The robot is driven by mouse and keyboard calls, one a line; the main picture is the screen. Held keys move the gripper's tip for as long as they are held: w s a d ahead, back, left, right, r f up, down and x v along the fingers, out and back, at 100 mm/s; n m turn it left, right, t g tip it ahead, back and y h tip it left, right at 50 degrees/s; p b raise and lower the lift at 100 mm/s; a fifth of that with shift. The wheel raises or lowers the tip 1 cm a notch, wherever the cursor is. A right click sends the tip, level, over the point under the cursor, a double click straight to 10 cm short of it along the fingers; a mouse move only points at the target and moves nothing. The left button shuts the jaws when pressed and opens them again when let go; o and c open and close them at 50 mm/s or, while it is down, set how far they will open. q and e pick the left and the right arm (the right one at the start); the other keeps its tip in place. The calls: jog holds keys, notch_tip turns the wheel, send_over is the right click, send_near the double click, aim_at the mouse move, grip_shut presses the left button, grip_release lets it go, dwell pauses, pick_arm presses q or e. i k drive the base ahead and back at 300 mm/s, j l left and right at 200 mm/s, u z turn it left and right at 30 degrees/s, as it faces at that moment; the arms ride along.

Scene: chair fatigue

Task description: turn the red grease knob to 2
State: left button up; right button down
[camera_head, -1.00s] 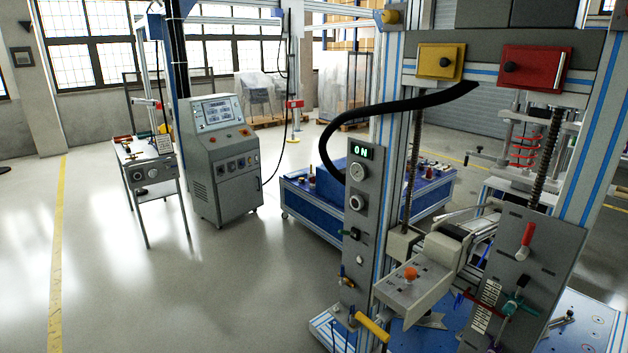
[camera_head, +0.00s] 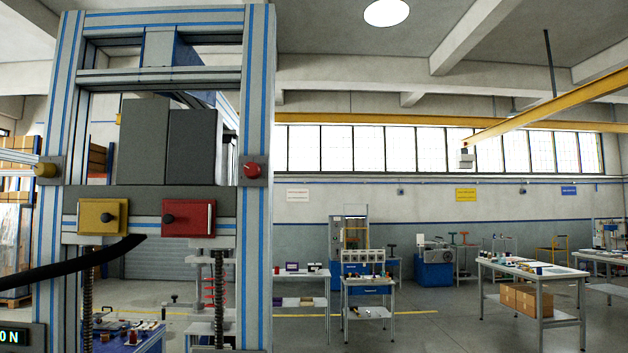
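A red round knob (camera_head: 252,169) sits on a dark plate on the right post of the tall test frame. It may be the grease knob; its marks are too small to read, so its setting cannot be told. A yellow round knob (camera_head: 45,169) sits on the left post at the same height. Between the posts, a red box (camera_head: 188,218) with a small black knob hangs on the crossbeam beside a yellow box (camera_head: 102,217). Neither of my grippers is in view.
The test frame's right post (camera_head: 256,270) stands at the left of the view. A black hose (camera_head: 75,267) crosses its lower left, above a lit "ON" display (camera_head: 14,336). Open floor lies to the right, with a workbench (camera_head: 520,269) and other tables farther back.

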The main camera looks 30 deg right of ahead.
aim_at(253, 171)
jog(key=z, duration=0.75)
jog(key=j+z, duration=0.1)
jog(key=j, duration=0.2)
jog(key=i, duration=0.05)
